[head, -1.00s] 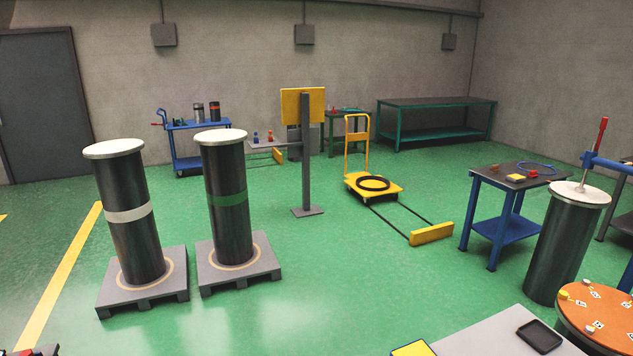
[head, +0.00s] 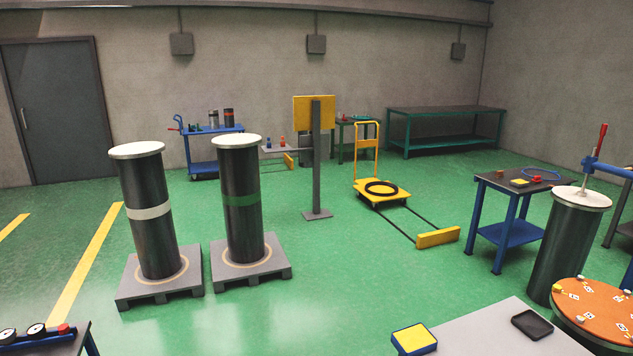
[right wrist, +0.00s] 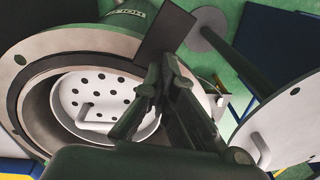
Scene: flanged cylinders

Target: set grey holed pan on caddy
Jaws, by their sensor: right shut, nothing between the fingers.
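The grey holed pan (right wrist: 95,100) shows in the right wrist view, a pale round plate with several dark holes and a small handle. It sits inside the open mouth of a flanged cylinder (right wrist: 75,45) with a black ring around the inside. My right gripper (right wrist: 163,78) is shut and empty, in front of the right part of the mouth and hiding some of the pan. I cannot tell whether it touches the rim. I cannot surely pick out the caddy; a yellow trolley (head: 400,198) carrying a black ring stands on the floor in the head view. My left gripper is not in view.
A pale disc with a handle (right wrist: 275,130) is right of my right gripper. Two capped cylinders (head: 150,235) (head: 241,205) stand on grey pallets. The central green floor is open.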

